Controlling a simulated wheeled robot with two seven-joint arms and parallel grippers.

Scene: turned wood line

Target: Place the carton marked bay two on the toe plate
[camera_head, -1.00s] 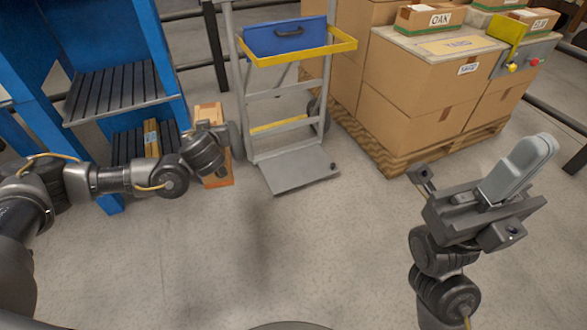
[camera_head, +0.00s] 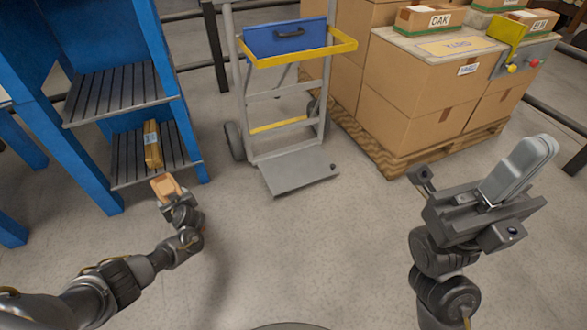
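The grey toe plate (camera_head: 298,172) lies bare at the foot of the hand truck (camera_head: 285,90). My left gripper (camera_head: 175,197) is at the lower left, in front of the blue rack, and is shut on a small tan carton (camera_head: 165,186). Its fingers are partly hidden, and I cannot read a mark on the carton. The carton is to the left of the toe plate and apart from it. My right gripper (camera_head: 530,155) is raised at the right; its pale grey fingers look closed together, with nothing seen between them.
The blue rack (camera_head: 162,50) has two slatted shelves; a narrow tan carton (camera_head: 152,145) lies on the lower one. Stacked cartons (camera_head: 420,85) stand on a pallet (camera_head: 400,165) at right. The floor in front is clear.

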